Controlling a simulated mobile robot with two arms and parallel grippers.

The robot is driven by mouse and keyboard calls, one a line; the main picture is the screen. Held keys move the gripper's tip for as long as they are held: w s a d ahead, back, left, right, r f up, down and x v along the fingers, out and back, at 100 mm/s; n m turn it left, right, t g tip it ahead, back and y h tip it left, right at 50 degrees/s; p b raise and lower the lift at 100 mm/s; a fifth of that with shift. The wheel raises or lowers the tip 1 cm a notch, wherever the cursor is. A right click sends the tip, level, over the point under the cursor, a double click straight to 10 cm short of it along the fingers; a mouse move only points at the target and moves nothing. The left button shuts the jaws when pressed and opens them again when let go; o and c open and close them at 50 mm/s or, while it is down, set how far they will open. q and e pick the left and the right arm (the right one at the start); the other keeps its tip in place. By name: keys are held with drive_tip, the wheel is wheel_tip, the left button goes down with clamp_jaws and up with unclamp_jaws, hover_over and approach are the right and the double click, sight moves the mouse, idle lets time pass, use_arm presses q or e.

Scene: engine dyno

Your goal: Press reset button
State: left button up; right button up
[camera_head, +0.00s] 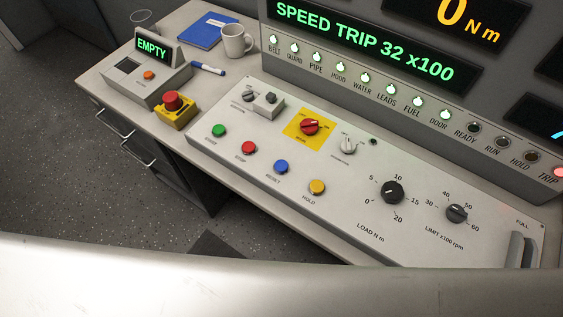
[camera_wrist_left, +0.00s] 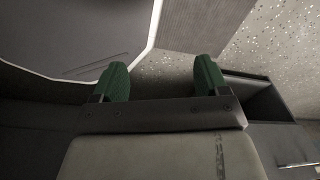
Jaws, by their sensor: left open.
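The blue reset button (camera_head: 281,167) is on the sloped control panel (camera_head: 330,215) in the head view, in a row between the red stop button (camera_head: 249,147) and the yellow hold button (camera_head: 317,187). The green start button (camera_head: 219,131) is at the row's left end. My left gripper (camera_wrist_left: 162,82) shows in the left wrist view with two green fingertips apart and nothing between them. It faces the speckled floor and a dark cabinet edge, away from the buttons. Neither gripper shows in the head view.
The display (camera_head: 360,45) reads SPEED TRIP 32 x100. The red TRIP lamp (camera_head: 558,172) is lit.

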use_arm(q)
clamp_jaws()
idle(1.5)
